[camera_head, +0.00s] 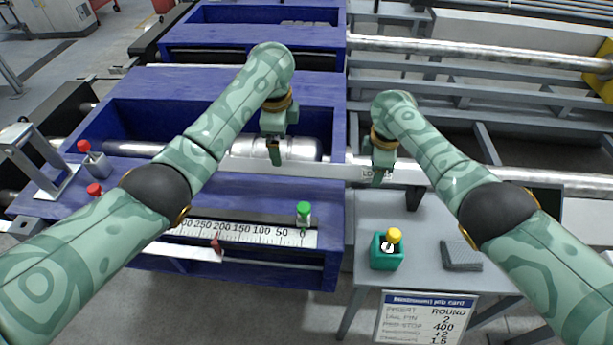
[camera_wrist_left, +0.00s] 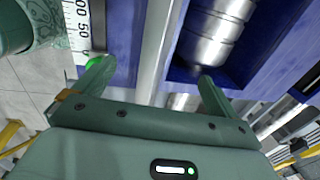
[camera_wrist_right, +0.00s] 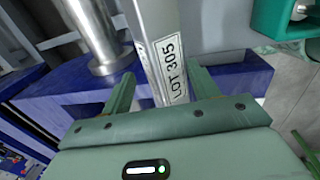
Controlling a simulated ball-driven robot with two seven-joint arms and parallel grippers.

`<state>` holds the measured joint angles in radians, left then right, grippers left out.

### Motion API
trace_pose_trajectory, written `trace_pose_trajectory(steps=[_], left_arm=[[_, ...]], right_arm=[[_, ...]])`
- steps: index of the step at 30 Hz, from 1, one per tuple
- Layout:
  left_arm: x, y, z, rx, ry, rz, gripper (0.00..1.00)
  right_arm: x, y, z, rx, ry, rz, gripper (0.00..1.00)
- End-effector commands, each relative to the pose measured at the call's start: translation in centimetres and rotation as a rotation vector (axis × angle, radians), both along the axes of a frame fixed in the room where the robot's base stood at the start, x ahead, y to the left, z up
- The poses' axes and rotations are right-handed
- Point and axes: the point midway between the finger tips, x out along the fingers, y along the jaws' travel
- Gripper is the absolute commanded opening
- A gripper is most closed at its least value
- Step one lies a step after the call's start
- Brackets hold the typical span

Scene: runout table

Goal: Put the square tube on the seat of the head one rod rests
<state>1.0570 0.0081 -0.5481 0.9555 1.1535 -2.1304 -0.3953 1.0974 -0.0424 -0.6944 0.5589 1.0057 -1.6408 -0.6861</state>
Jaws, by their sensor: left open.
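The square tube (camera_head: 245,166) is a long pale grey bar lying crosswise at the front blue head, with a LOT 305 label near its right part. My left gripper (camera_head: 276,155) is above the tube, open, with the tube (camera_wrist_left: 154,65) running between its spread fingers, apart from both. My right gripper (camera_head: 376,178) is at the labelled part. In the right wrist view the tube (camera_wrist_right: 150,35) passes between its fingers with gaps on both sides, so it looks open. The blue head (camera_head: 240,190) holds a shiny steel cylinder (camera_head: 300,149) behind the tube. I cannot make out the seat on the rod rests.
A ruler (camera_head: 255,233) and green-topped peg (camera_head: 303,213) line the blue front ledge. Steel rods run behind.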

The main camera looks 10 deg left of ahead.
Motion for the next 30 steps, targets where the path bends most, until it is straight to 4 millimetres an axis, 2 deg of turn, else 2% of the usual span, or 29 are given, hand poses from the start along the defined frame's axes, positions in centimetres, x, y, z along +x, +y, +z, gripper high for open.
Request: trace_pose_trajectory(steps=[3,6,14,15,18,19,30], left_arm=[[-0.2,-0.1,1.8,-0.002,-0.001,-0.002,0.97],[-0.3,-0.1,2.5,-0.001,0.000,-0.001,0.97],[-0.4,0.0,2.8,-0.001,0.000,0.000,0.97],[-0.4,-0.1,2.8,-0.001,0.000,0.000,0.97],[-0.4,-0.1,2.8,0.000,0.000,-0.001,0.97],[-0.4,-0.1,2.8,0.000,0.000,-0.001,0.97],[-0.4,-0.1,2.8,0.000,0.000,-0.001,0.97]], right_arm=[[0.1,0.0,0.1,-0.001,-0.002,-0.001,0.58],[0.1,0.0,0.1,-0.001,-0.002,0.000,0.58],[0.1,0.0,0.1,-0.001,-0.002,-0.001,0.58],[0.1,0.0,0.1,-0.001,-0.002,-0.001,0.63],[0.1,0.0,0.1,0.000,-0.002,0.000,0.91],[0.0,0.0,0.0,0.000,-0.001,0.000,0.97],[0.0,0.1,0.5,0.002,0.000,0.001,0.97]])
